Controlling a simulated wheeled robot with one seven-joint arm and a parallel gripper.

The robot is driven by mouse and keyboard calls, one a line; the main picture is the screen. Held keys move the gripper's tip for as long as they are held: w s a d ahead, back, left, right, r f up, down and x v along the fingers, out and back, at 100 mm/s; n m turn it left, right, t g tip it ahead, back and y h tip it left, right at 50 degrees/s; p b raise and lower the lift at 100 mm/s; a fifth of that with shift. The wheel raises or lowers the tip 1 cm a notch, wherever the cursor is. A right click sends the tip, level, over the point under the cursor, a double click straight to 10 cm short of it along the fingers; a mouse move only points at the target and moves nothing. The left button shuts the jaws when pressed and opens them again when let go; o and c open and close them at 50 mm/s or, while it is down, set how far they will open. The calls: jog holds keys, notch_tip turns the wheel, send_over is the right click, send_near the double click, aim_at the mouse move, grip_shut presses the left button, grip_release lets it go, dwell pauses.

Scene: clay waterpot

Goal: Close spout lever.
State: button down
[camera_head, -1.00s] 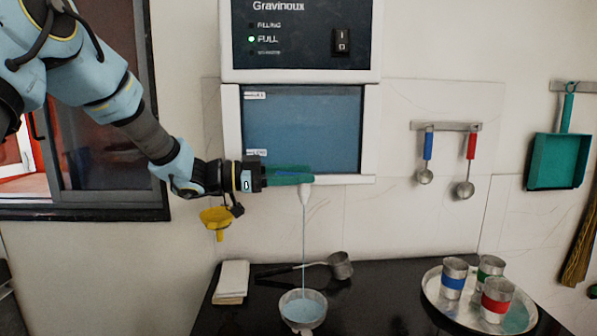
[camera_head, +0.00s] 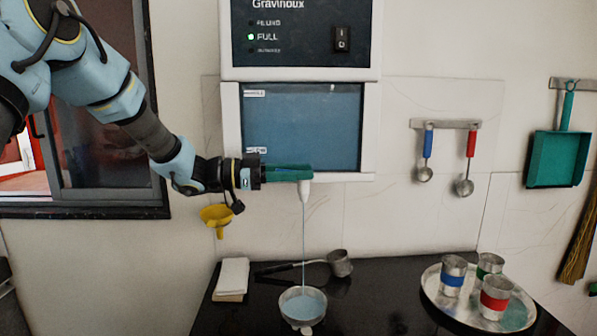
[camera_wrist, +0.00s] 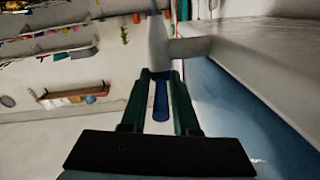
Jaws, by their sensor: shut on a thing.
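The dispenser's pale spout (camera_head: 304,190) hangs under the right part of its blue-windowed tank. It also shows in the wrist view (camera_wrist: 158,45), just beyond my fingertips. A thin pale-blue stream runs from it down into a metal bowl (camera_head: 303,308) holding blue contents. My gripper (camera_head: 306,173) comes in level from the left, its green fingers at the top of the spout. In the wrist view my gripper (camera_wrist: 160,76) is shut on the blue spout lever (camera_wrist: 161,103), which lies between the fingers. The fingers hide the lever in the head view.
The dispenser tank (camera_head: 302,128) is close above my fingers. A yellow funnel (camera_head: 216,216) hangs below my wrist. A ladle (camera_head: 340,263) and folded cloth (camera_head: 232,275) lie behind the bowl. A tray (camera_head: 430,282) with three banded cups stands at the right of the black counter.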

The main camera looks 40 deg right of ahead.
jog(key=shift+w+d+r+m+g+y, duration=0.1)
jog(key=shift+w+m+g+y, duration=0.05)
jog(key=shift+m+g+y, duration=0.4)
jog(key=c, duration=0.9)
grip_release()
jog(key=shift+o, duration=0.2)
jog(key=b+v, duration=0.3)
jog(key=v, duration=0.7)
jog(key=shift+w+a, duration=0.25)
jog(key=shift+a, duration=0.05)
jog(key=shift+w, duration=0.1)
